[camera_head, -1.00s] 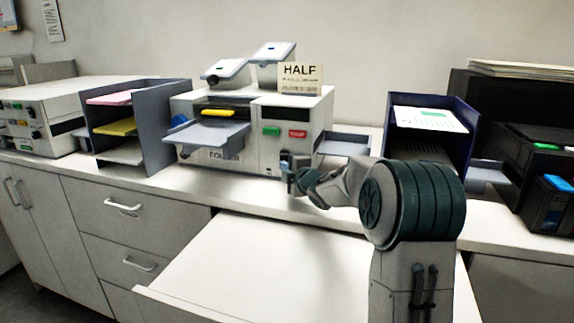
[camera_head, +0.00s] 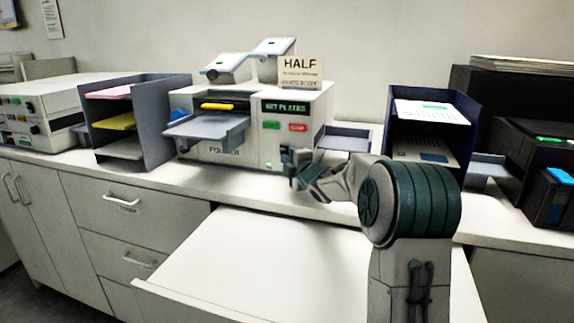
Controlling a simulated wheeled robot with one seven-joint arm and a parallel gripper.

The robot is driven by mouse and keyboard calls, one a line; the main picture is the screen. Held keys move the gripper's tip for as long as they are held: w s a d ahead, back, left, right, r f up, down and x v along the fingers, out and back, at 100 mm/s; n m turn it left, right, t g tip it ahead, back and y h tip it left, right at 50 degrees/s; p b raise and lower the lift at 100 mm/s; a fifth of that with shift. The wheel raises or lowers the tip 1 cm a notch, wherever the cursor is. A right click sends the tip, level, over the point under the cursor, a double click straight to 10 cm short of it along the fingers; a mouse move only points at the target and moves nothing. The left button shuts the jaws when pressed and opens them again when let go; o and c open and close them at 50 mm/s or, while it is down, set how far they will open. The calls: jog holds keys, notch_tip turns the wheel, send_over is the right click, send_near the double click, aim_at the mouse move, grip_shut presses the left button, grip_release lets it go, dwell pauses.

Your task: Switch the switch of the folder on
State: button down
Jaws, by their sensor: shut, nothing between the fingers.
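The folder (camera_head: 246,152) is a light grey machine on the counter, with "FOLDER" lettering low on its front. Its display (camera_head: 285,107) is lit with green text that seems to read "SET PLATES". Below it are a green button (camera_head: 271,125) and a red button (camera_head: 298,127). A small green light (camera_head: 268,165) glows low on the front. The switch (camera_head: 285,151) seems to be the small dark bluish part at the lower right front, largely hidden by my gripper. My gripper (camera_head: 293,168) is shut and empty, close against this lower right front; I cannot tell whether it touches.
A sign reading "HALF" (camera_head: 301,73) stands on top of the folder. A paper rack (camera_head: 160,120) stands to its left and another rack (camera_head: 463,105) to its right. A black machine (camera_head: 520,150) is at far right. A pulled-out white surface (camera_head: 255,265) lies below the counter.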

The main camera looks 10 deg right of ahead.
jog(key=shift+s+a+f+b, duration=0.25)
jog(key=shift+s+b, duration=0.15)
jog(key=shift+b, duration=0.25)
jog(key=s+b, duration=0.1)
jog(key=s+a+b, duration=0.1)
jog(key=s+b, duration=0.1)
jog(key=shift+a+f, duration=0.25)
jog(key=v, duration=0.3)
jog(key=f+v, duration=0.1)
jog(key=v, duration=0.5)
jog(key=shift+s+d+f, duration=0.1)
jog(key=shift+s+d, duration=0.1)
jog(key=shift+s, duration=0.05)
